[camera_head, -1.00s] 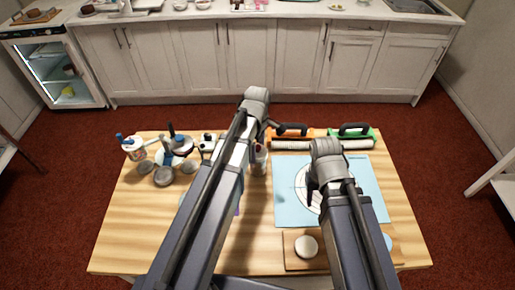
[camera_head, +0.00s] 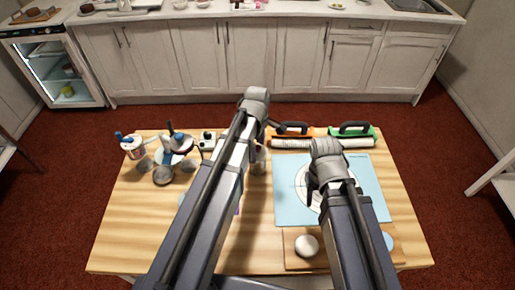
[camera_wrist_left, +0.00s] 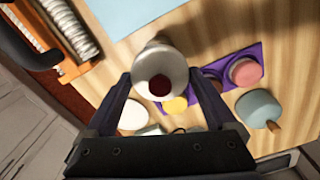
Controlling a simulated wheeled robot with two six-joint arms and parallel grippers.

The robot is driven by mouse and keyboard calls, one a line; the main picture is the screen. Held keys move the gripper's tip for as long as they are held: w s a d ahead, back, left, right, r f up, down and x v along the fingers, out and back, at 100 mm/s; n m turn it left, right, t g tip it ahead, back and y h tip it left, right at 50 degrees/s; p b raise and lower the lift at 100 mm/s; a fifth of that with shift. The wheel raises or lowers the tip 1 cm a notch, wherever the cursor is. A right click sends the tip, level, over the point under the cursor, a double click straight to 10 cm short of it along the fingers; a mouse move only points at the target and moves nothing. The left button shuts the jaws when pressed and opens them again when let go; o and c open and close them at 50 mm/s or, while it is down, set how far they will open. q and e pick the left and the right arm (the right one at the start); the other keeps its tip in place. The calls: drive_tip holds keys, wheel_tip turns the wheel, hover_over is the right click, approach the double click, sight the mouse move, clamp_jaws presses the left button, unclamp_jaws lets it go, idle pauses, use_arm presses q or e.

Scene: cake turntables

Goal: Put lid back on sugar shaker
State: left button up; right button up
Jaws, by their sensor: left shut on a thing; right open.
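In the left wrist view my left gripper (camera_wrist_left: 160,82) is shut on a white round piece with a dark red centre, which I take to be the lid (camera_wrist_left: 177,69). A pale body, apparently the sugar shaker (camera_wrist_left: 159,40), shows just beyond it. I cannot tell whether lid and shaker touch. My right gripper (camera_head: 315,190) is open and empty above the blue mat (camera_head: 290,211).
Orange and green-handled rollers (camera_head: 318,143) lie along the table's back edge. A wooden board (camera_head: 296,262) with a white disc (camera_head: 306,246) is at front right. The table's front left is clear.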

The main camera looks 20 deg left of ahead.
use_arm(q)
drive_tip(key=shift+f+b, duration=0.35)
idle(1.0)
drive_tip(key=o, duration=1)
drive_tip(key=shift+r+p, duration=0.35)
drive_tip(key=shift+r+p, duration=3.15)
drive_tip(key=shift+c, duration=0.5)
clamp_jaws()
